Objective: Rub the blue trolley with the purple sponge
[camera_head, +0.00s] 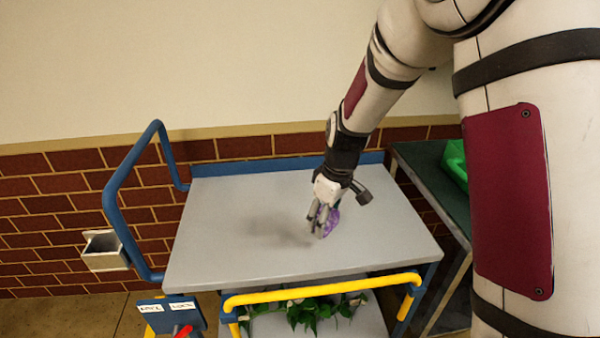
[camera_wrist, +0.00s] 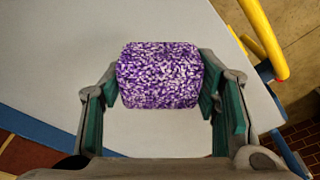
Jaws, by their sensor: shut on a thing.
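The blue trolley has a grey flat top (camera_head: 230,215) with a blue back edge and a blue tubular handle (camera_head: 115,205) on its left. The purple sponge (camera_wrist: 160,75) is speckled purple and white. My gripper (camera_wrist: 160,95) is shut on it, with one teal-padded finger on each side. In the head view, the sponge (camera_head: 332,221) is partly hidden by my gripper (camera_head: 323,218), over the right-middle part of the trolley top. I cannot tell whether the sponge touches the top.
The trolley top is otherwise bare. A yellow rail (camera_head: 320,289) runs along its front, with a leafy plant (camera_head: 312,312) below. A grey box (camera_head: 104,251) hangs at the left. A dark green table (camera_head: 430,180) with a green object (camera_head: 455,160) stands close on the right.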

